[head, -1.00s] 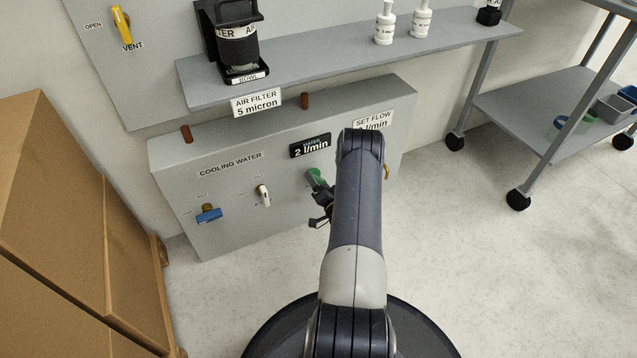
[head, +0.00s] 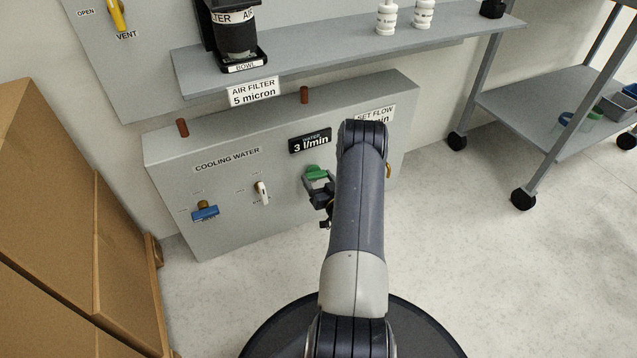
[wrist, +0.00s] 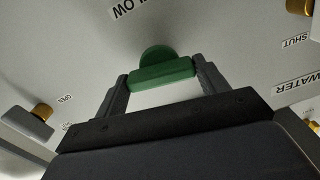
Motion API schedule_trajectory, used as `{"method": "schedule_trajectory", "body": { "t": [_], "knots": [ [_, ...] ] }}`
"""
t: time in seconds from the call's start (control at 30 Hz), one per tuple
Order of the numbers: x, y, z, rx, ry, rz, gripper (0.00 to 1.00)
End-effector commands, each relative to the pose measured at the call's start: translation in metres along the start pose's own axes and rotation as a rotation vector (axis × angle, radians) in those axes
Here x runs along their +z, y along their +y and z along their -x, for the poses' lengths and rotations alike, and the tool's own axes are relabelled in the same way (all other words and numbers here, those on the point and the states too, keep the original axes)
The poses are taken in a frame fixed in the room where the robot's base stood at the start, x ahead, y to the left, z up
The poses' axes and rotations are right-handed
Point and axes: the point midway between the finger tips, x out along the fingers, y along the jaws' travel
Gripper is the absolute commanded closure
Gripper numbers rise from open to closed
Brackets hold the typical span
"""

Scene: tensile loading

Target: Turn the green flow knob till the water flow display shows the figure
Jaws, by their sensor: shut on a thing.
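The green flow knob (head: 318,173) is on the front of the grey cooling water panel (head: 240,215), below the water flow display (head: 310,142), which reads "3 l/min". A white SET FLOW sign (head: 377,113) is at the panel's upper right, its figure mostly hidden behind my arm. My gripper (head: 314,190) is at the knob, partly hidden by my arm. In the wrist view, my gripper (wrist: 160,88) is shut on the green knob (wrist: 163,74), one finger at each end of its bar.
A blue-handled valve (head: 205,211) and a white lever (head: 262,192) are left of the knob. A shelf (head: 330,57) with an air filter (head: 236,38) overhangs the panel. Cardboard boxes (head: 75,220) stand at left, a wheeled cart (head: 540,125) at right. Floor is clear between.

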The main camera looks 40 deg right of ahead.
Motion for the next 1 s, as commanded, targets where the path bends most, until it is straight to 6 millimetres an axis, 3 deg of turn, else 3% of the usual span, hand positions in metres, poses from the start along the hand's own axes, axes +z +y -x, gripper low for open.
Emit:
{"method": "schedule_trajectory", "body": {
  "t": [1.0],
  "knots": [
    [-0.0002, 0.0000, -0.0004, 0.000, 0.000, 0.966, 0.54]
  ]
}}
